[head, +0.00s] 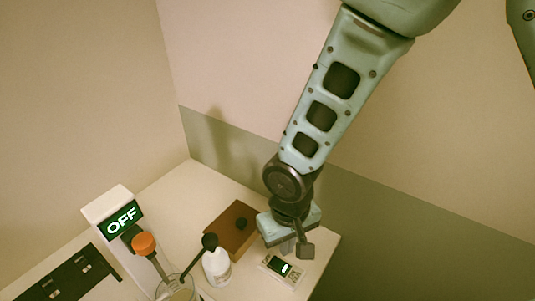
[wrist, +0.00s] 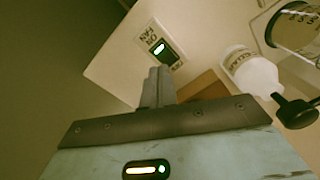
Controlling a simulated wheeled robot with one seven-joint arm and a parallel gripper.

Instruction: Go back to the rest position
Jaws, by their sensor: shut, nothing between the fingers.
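My gripper (head: 288,246) hangs over the right end of the table, just above a small white switch box (head: 283,271) with a dark, lit switch. In the wrist view my gripper (wrist: 158,76) has its two fingers together with nothing between them. The fingertips overlap the lower edge of the switch box (wrist: 125,62) there; I cannot tell whether they touch it. Its rocker glows green, beside a label with the word FAN. My arm reaches down from the top right in the head view.
A brown box (head: 226,233), a white bottle (head: 217,268) and a glass beaker (head: 180,294) stand left of my gripper. Farther left are a white unit (head: 104,207) showing OFF and a black slotted rack (head: 68,282). Walls (head: 228,153) rise behind the table.

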